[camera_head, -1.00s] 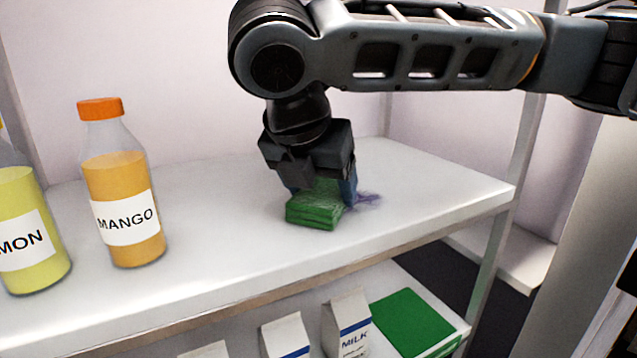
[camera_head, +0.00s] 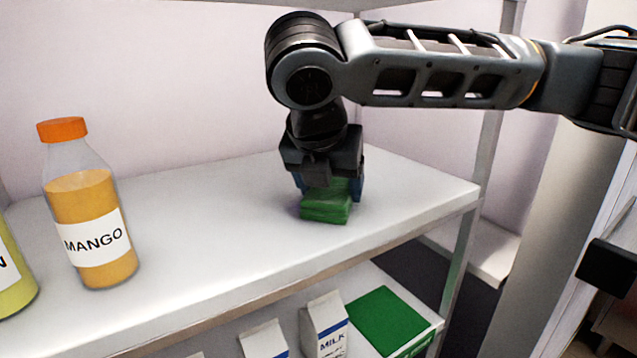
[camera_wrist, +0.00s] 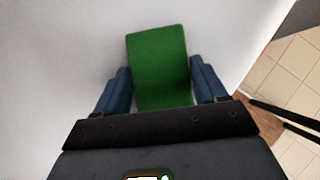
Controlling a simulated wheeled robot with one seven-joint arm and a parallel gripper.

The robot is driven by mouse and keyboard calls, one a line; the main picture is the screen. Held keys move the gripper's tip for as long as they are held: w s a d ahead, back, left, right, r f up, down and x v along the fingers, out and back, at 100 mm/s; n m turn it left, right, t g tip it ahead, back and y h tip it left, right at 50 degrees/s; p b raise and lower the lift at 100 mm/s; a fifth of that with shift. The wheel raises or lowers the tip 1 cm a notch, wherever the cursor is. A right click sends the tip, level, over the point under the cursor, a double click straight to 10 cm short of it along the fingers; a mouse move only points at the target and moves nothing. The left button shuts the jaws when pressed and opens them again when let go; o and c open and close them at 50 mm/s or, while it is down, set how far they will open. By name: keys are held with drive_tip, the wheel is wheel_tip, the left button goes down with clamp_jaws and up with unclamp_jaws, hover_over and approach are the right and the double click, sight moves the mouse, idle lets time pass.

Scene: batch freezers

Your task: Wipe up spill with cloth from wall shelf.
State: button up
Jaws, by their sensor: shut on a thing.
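My gripper (camera_head: 328,188) points down at the upper white shelf (camera_head: 200,240), shut on a folded green cloth (camera_head: 325,212). The cloth is at the shelf surface, toward its right part. In the wrist view the cloth (camera_wrist: 158,65) lies between the two blue fingers, over the white surface. A faint purple trace of the spill (camera_head: 297,208) shows at the cloth's left edge. The cloth and gripper may hide more of it.
A mango bottle (camera_head: 92,232) with an orange cap and a yellow-green bottle (camera_head: 14,275) stand at the left. On the lower shelf are milk cartons (camera_head: 325,325) and a green item (camera_head: 388,320). The shelf between bottles and gripper is clear. A metal post (camera_head: 462,260) stands at right.

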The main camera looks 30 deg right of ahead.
sight(343, 181)
drive_tip(key=shift+d+p, duration=0.5)
drive_tip(key=shift+d, duration=1.4)
drive_tip(key=shift+a+r+p, duration=0.15)
drive_tip(key=shift+a+p, duration=0.55)
drive_tip(key=shift+a, duration=0.8)
drive_tip(key=shift+a+f+p, duration=0.2)
drive_tip(key=shift+a+p, duration=0.25)
drive_tip(key=shift+a, duration=1.45)
drive_tip(key=shift+a+f+p, duration=0.15)
drive_tip(key=shift+a+p, duration=0.3)
drive_tip(key=shift+a, duration=1.45)
drive_tip(key=shift+w, duration=0.9)
drive_tip(key=shift+d+r, duration=0.2)
drive_tip(key=shift+d, duration=1.6)
drive_tip(key=shift+d+r, duration=0.15)
drive_tip(key=shift+d, duration=1.65)
drive_tip(key=shift+d+f, duration=0.2)
drive_tip(key=shift+d, duration=1.5)
drive_tip(key=shift+f, duration=0.1)
